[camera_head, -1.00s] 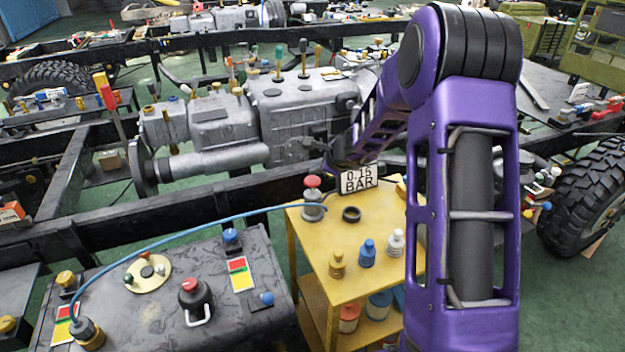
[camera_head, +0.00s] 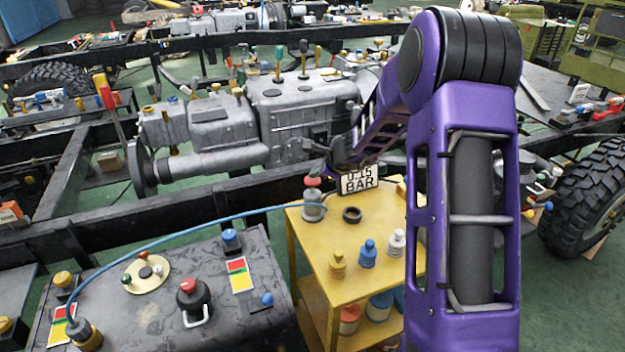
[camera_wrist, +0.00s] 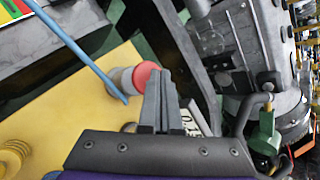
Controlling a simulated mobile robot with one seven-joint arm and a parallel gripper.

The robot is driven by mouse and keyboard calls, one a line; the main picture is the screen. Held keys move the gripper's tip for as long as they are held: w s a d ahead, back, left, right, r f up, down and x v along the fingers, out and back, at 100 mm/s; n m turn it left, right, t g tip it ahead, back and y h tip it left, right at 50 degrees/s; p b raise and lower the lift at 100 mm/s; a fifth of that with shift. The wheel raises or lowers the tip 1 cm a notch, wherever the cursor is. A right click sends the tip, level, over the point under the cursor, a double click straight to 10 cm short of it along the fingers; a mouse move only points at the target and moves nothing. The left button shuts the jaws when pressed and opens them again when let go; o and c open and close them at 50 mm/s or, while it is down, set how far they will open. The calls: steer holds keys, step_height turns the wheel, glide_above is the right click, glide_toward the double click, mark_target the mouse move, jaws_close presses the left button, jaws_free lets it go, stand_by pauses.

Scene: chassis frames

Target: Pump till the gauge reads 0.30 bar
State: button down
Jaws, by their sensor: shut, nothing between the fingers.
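The pump (camera_head: 313,205) is a grey cylinder with a red knob (camera_head: 312,182) on the yellow cart's top. A blue hose (camera_head: 180,233) runs from it to the dark tank at lower left. The gauge sign (camera_head: 359,181) behind it shows 0.15 BAR, its top partly covered by my arm. My gripper (camera_head: 322,163) is shut and empty, just above the red knob. In the wrist view the shut fingers (camera_wrist: 161,82) are beside the red knob (camera_wrist: 146,76); whether they touch it I cannot tell.
The yellow cart (camera_head: 300,240) also carries a black ring (camera_head: 352,215) and small yellow, blue and white bottles (camera_head: 368,253). A dark tank (camera_head: 150,315) with knobs stands at left. A grey gearbox (camera_head: 300,120) in a black frame lies behind.

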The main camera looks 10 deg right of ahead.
mark_target(316, 181)
steer(key=shift+f, duration=1.1)
stand_by(0.8)
steer(key=shift+r, duration=0.15)
steer(key=shift+r+p, duration=0.9)
steer(key=shift+r, duration=0.6)
steer(key=shift+r, duration=0.1)
step_height(316, 181, up, 5)
steer(key=p, duration=0.4)
